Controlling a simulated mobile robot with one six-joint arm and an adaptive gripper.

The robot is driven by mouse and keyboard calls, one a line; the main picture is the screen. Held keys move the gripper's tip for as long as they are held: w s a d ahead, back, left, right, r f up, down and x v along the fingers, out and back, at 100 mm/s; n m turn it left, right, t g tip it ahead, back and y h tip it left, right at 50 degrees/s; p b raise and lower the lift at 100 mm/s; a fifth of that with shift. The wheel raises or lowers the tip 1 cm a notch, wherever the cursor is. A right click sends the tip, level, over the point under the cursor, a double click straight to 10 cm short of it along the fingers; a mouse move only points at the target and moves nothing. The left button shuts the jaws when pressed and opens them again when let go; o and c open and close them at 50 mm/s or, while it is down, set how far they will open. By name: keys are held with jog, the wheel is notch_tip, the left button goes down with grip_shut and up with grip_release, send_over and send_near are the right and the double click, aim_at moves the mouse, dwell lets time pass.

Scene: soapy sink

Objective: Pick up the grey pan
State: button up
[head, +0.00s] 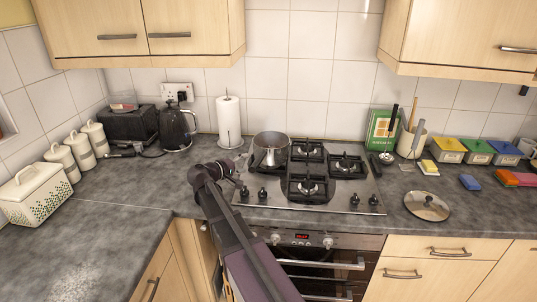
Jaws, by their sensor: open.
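The grey pan (270,141) stands upright on the back left burner of the hob. Its round rim and part of its inside show, and a pale handle-like part is at its front. My arm reaches up from the bottom of the head view, and my gripper (239,168) is at its far end, just left of and in front of the pan. The gripper is open, with no object seen in it. My own wrist hides part of it, and I cannot tell whether its fingers touch the pan.
The hob (335,205) has black grates and front knobs. A paper towel roll (229,121) and black kettle (177,127) stand left of the pan.

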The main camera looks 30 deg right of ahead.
aim_at(257, 159)
jog(key=shift+x, duration=0.95)
jog(key=shift+d, duration=0.1)
jog(key=shift+b+x, duration=0.6)
jog(key=shift+x, duration=1.9)
grip_shut()
